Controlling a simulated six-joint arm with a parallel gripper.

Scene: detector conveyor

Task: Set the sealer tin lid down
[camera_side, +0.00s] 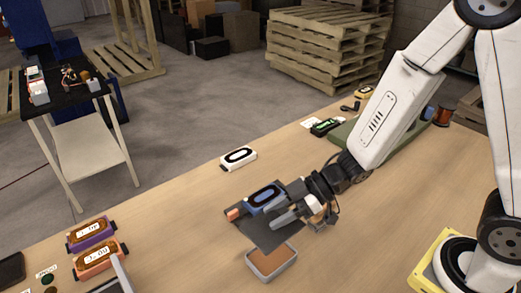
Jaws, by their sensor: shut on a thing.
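My gripper (290,216) is over the middle of the table, shut on a flat dark grey plate that looks like the sealer tin lid (262,236). The lid is held roughly level. An open tin (272,263) with a grey rim and brown-orange contents stands just in front of and below the lid, and the lid's near edge shows close to the tin's back rim. The gap between them is hard to judge. The fingers hide part of the lid.
A blue device (263,196) shows right behind the lid, with a small orange block (233,214) to its left. A white device (238,158) lies farther back. Purple (91,234) and orange (100,260) devices are at front left. The table (180,205) is clear left of the lid.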

